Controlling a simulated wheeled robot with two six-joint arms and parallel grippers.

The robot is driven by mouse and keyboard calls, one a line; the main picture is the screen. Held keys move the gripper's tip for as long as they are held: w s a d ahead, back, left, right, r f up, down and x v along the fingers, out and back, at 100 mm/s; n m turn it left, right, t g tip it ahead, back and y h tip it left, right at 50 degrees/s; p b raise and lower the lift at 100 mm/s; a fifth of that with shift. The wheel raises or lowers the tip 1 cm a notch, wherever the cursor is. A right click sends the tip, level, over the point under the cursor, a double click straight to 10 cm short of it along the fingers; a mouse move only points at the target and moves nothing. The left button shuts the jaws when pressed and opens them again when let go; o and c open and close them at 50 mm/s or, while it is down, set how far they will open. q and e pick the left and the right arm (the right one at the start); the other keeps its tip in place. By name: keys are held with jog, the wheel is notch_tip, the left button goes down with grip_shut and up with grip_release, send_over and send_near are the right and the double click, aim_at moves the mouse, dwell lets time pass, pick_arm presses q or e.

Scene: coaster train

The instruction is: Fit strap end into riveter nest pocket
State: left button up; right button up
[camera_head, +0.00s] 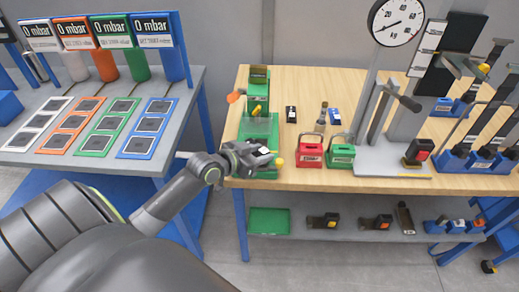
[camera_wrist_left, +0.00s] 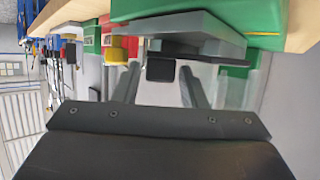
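The riveter is most likely the green machine (camera_head: 258,98) with a clear guard at the left front of the wooden bench. My left gripper (camera_head: 266,155) is at the bench's front edge, just in front of its green base. In the left wrist view my left gripper's fingers (camera_wrist_left: 160,82) are spread. A small black block (camera_wrist_left: 160,69) lies between them with a gap on each side, below a grey plate (camera_wrist_left: 200,36) and a green body (camera_wrist_left: 225,14). I cannot tell whether the block is a strap end. The nest pocket cannot be made out. My right gripper is out of view.
A red box (camera_head: 309,152) and a green box (camera_head: 341,154) with handles stand right of the gripper. A yellow knob (camera_head: 280,162) is close beside it. A grey table (camera_head: 185,100) with coloured cards stands left.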

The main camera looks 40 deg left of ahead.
pick_arm(q)
jog(key=shift+w+f, duration=0.1)
jog(key=shift+w, duration=0.15)
jog(key=shift+s, duration=0.1)
jog(key=shift+c, duration=0.5)
jog(key=c, duration=0.7)
grip_shut()
